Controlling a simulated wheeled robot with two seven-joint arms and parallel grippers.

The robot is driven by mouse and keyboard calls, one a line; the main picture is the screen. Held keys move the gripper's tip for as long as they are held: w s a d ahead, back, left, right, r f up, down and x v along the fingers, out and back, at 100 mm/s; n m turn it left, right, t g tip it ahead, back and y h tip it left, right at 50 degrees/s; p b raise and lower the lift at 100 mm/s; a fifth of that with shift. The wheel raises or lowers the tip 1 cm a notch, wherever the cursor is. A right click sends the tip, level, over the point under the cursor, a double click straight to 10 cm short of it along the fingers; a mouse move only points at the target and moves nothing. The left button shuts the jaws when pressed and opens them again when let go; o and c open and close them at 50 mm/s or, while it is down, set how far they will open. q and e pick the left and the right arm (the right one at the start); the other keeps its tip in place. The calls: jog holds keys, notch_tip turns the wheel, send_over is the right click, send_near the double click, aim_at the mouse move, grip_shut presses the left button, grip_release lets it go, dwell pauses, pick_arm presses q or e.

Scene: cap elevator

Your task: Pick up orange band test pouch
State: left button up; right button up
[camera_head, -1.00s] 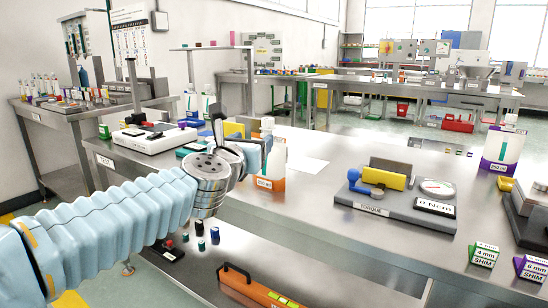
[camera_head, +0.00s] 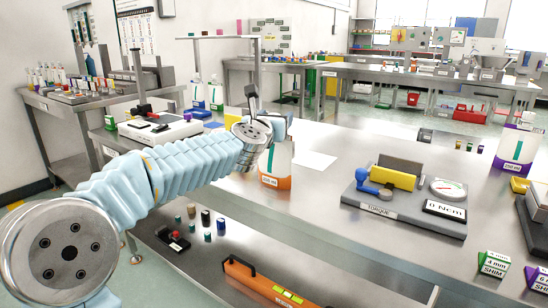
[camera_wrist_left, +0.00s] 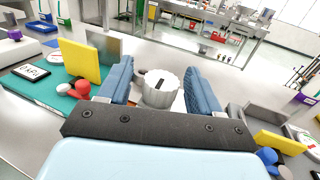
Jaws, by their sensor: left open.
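The orange band pouch (camera_head: 281,165) stands upright on the steel bench, pale with an orange base band and a "250 ml" label; my left arm hides part of its upper left side. In the wrist view a white ribbed cap (camera_wrist_left: 160,88) shows between the two blue finger pads of my left gripper (camera_wrist_left: 161,80). The gripper is open, with a pad on each side of the cap; I cannot tell whether either touches it. In the head view the left gripper (camera_head: 268,112) is at the pouch's top. My right gripper is not in view.
A torque fixture (camera_head: 405,200) with a yellow block and blue knob stands to the right. A purple-band pouch (camera_head: 514,150) and shim blocks (camera_head: 492,265) are farther right. A teal fixture with a yellow plate (camera_wrist_left: 80,60) is left of the gripper. Bench between pouch and torque fixture is clear.

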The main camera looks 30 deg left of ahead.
pick_arm(q)
jog(key=shift+w+a, duration=0.15)
jog(key=shift+w, duration=0.5)
grip_shut()
